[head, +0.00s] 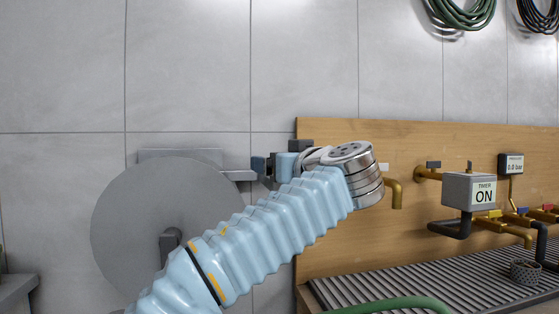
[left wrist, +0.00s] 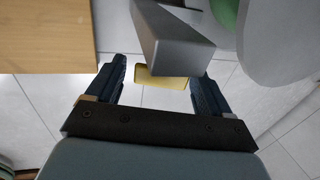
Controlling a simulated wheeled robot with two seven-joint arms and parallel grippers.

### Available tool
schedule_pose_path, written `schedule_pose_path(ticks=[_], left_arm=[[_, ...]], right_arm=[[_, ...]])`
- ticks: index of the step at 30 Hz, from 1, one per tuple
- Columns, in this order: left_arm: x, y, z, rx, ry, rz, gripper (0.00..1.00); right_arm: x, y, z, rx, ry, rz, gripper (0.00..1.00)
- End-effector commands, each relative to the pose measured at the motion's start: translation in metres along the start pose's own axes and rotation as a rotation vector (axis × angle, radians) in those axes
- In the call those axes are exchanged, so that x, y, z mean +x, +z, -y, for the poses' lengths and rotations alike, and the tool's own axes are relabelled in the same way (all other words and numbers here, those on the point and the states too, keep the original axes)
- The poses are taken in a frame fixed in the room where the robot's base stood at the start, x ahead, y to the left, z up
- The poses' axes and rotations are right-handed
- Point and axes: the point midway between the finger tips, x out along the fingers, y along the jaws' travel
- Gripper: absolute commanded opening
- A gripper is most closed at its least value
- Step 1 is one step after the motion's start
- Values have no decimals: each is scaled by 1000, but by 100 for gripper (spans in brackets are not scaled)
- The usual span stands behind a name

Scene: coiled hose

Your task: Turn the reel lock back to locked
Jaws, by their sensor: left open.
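The hose reel (head: 140,225) is a large grey disc on the left in the head view. Its edge shows at the upper right in the left wrist view (left wrist: 285,40). A grey bar (head: 238,175) sticks out from behind the reel toward my left gripper (head: 268,167). In the left wrist view, the bar (left wrist: 172,45) reaches in from above, and a yellow piece (left wrist: 158,77), possibly the lock lever, shows between the open fingers. I cannot tell whether either finger touches it. No lock marking is readable. My left arm hides part of the reel. My right gripper is out of view.
A wooden board (head: 330,240) stands right of the reel, close to my left gripper. It carries brass taps (head: 395,190) and a timer box (head: 468,190) reading ON. A slatted drain (head: 440,275) and a green hose (head: 400,303) lie below.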

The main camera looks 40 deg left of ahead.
Motion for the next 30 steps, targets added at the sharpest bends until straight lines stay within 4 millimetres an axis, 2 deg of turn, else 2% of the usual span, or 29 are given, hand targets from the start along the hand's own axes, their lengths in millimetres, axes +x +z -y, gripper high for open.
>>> schedule_pose_path(ticks=[7,15,18,20,24,30], left_arm=[[1,0,0,0,0,1,81],[1,0,0,0,0,0,41],[1,0,0,0,1,1,30],[1,2,0,0,9,2,30],[2,8,1,-5,104,4,30],[1,4,0,-1,253,2,30]], right_arm=[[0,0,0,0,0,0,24],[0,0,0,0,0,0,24],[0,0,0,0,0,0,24],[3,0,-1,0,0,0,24],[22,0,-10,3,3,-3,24],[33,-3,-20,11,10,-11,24]])
